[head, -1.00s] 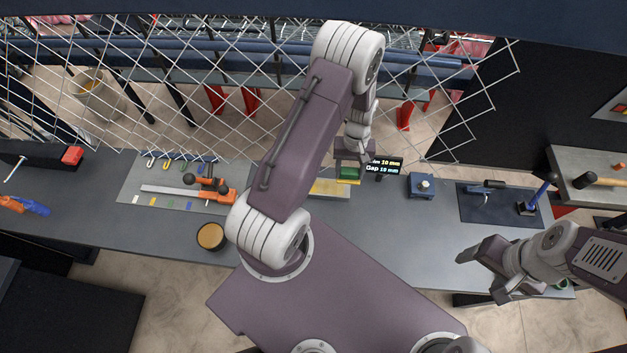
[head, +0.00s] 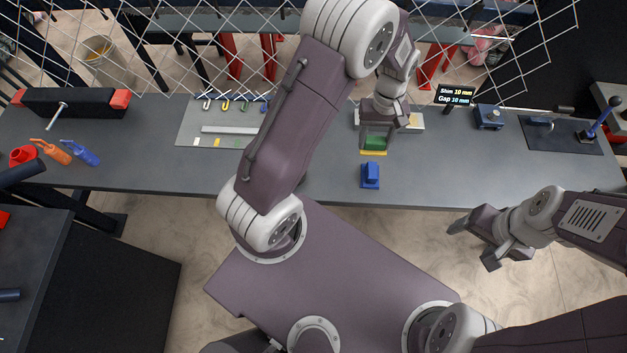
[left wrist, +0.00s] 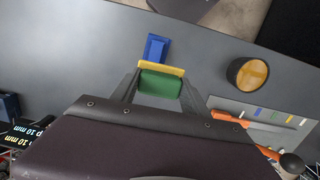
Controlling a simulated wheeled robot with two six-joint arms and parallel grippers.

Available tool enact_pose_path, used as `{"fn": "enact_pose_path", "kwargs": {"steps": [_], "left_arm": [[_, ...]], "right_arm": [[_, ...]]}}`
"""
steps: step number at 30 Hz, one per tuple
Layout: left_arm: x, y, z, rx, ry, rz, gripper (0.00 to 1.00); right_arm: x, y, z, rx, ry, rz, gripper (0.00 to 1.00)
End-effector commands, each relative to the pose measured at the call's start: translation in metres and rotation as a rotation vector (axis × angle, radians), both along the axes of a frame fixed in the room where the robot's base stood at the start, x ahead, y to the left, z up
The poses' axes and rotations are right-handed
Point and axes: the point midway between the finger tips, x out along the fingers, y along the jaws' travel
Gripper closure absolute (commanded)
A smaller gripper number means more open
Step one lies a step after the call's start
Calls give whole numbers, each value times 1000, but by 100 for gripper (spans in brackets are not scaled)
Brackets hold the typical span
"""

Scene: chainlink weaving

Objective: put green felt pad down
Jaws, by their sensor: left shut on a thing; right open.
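The green felt pad (head: 375,142) is between the fingers of my left gripper (head: 375,140), which is shut on it. In the left wrist view the green pad (left wrist: 160,84) sits between the two fingertips, with a yellow strip (left wrist: 160,68) along its far edge. I cannot tell whether the strip is joined to the pad or whether the pad touches the bench. A blue block (head: 371,175) stands on the bench just in front of the pad. My right gripper (head: 473,235) is open and empty, off the bench's front edge.
The grey bench (head: 320,185) is clear around the blue block. A mat (head: 190,130) with coloured strips and hooks lies to the left. The gap display (head: 455,96) and a blue device (head: 489,118) stand at right. A round amber-topped container (left wrist: 247,73) shows in the left wrist view.

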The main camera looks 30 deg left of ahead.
Motion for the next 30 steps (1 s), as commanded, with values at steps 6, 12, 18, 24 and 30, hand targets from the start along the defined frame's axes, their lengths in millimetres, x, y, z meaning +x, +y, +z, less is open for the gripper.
{"fn": "enact_pose_path", "kwargs": {"steps": [6, 12, 18, 24, 30], "left_arm": [[-1, -5, -4, 0, 1, -16, 85], [-35, 25, -27, 0, 9, -11, 85], [-72, 59, -60, 0, 6, -9, 85], [-86, 73, -75, 0, 1, -14, 85], [-88, 73, -94, -1, 5, -15, 85]], "right_arm": [[1, 0, -4, 0, -1, 0, 28], [0, 0, 9, 0, -1, 0, 28], [0, 0, 18, 0, -1, 0, 28], [0, 0, 19, 0, -1, 0, 28], [0, 0, 21, 0, 0, 0, 28]]}}
